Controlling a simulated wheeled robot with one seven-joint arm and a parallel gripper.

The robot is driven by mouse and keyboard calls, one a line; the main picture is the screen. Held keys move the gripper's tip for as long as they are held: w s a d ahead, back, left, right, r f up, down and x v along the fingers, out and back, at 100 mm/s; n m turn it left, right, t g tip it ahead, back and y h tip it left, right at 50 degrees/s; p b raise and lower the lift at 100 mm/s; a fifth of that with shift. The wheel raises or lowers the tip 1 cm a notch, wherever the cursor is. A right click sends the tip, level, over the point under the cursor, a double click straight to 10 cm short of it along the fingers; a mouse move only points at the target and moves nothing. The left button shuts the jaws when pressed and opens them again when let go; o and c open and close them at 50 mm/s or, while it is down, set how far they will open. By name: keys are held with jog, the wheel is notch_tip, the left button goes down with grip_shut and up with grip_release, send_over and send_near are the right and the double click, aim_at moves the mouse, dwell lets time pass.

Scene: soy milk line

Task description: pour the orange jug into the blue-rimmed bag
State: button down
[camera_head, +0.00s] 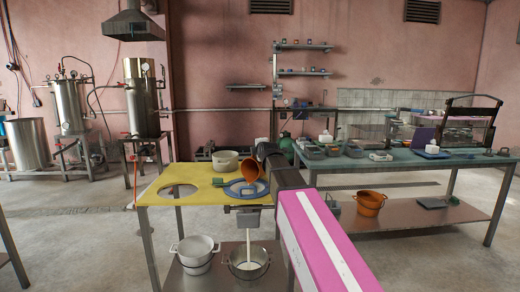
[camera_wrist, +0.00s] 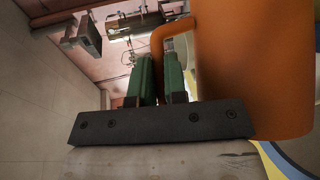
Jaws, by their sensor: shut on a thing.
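The orange jug (camera_head: 250,172) is tilted over the blue-rimmed bag (camera_head: 232,190), which hangs in the yellow tabletop. The jug also fills the right of the wrist view (camera_wrist: 255,60). My gripper (camera_head: 268,156) is at the jug's right side. In the wrist view its green fingers (camera_wrist: 160,72) are shut on the jug's orange handle (camera_wrist: 157,40). A white stream falls from beneath the bag into a metal pot (camera_head: 262,268) below, which holds some white liquid. The jug's inside and the bag's contents cannot be made out clearly.
The yellow table (camera_head: 157,192) has an empty round hole at its left. A pale pot (camera_head: 225,161) and a green item (camera_head: 219,182) are on it. Another metal pot (camera_head: 196,254) is on the lower shelf. A crowded green-topped bench (camera_head: 440,168) stands at the right.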

jog(key=shift+s+a+f+n+t, duration=0.15)
jog(key=shift+s+a+n+t, duration=0.4)
jog(key=shift+s, duration=0.25)
jog(key=shift+a, duration=0.1)
jog(key=shift+s+a, duration=0.15)
jog(key=shift+s, duration=0.15)
jog(key=shift+s+a+r+n+t, duration=0.15)
jog(key=shift+s+a+n+t, duration=0.3)
jog(key=shift+s, duration=0.1)
jog(key=shift+s+a+r+n+t, duration=0.15)
jog(key=shift+s+a+n+t, duration=0.2)
jog(key=shift+s, duration=0.2)
dwell(1.3)
